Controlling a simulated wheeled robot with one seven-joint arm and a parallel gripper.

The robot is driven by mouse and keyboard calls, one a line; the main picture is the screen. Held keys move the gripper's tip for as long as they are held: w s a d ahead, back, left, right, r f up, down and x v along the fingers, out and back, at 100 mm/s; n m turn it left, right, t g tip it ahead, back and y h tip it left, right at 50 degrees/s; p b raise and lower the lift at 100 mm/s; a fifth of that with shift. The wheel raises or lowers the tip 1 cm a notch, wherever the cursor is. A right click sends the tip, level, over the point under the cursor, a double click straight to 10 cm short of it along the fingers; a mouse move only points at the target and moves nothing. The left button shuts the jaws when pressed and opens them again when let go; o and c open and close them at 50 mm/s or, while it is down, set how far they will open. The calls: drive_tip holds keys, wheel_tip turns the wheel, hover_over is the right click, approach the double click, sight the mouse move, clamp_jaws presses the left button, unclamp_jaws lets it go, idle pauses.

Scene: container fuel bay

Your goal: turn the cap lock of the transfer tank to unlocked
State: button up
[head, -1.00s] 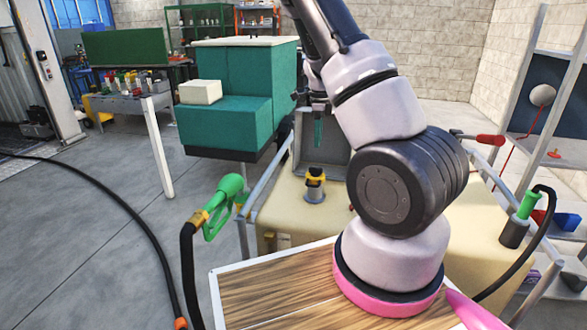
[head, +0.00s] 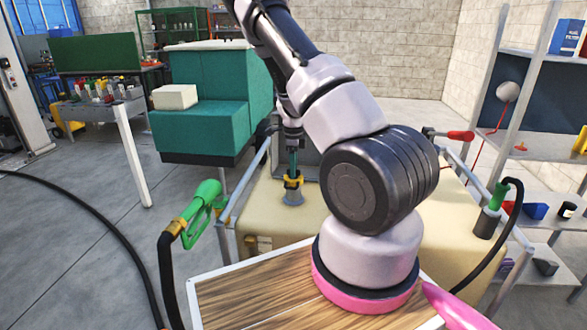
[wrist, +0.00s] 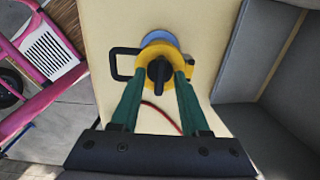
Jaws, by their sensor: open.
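The cream transfer tank (head: 268,220) stands ahead of me. On its top, the yellow cap (head: 293,181) sits on a grey neck (head: 293,197). In the wrist view the yellow cap (wrist: 160,50) carries a dark lock knob (wrist: 159,74) with its long side pointing toward my gripper. A black loop handle (wrist: 124,64) sticks out to its left. My gripper (wrist: 159,78) is open, with its green fingertips on either side of the knob, and gaps show between them. In the head view my gripper (head: 292,172) is right over the cap; contact cannot be told.
A green nozzle (head: 204,205) on a black hose stands left of the tank. Another green nozzle (head: 497,196) stands to the right. A grey open box (head: 312,160) is behind the cap. Rails (head: 245,185) edge the tank. A red-handled lever (head: 459,135) is at the back right.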

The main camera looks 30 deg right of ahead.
clamp_jaws()
drive_tip(key=shift+n, duration=0.3)
drive_tip(key=n, duration=0.3)
drive_tip(key=shift+n, duration=0.3)
drive_tip(key=n, duration=0.4)
drive_tip(key=shift+n, duration=0.3)
drive_tip(key=n, duration=0.9)
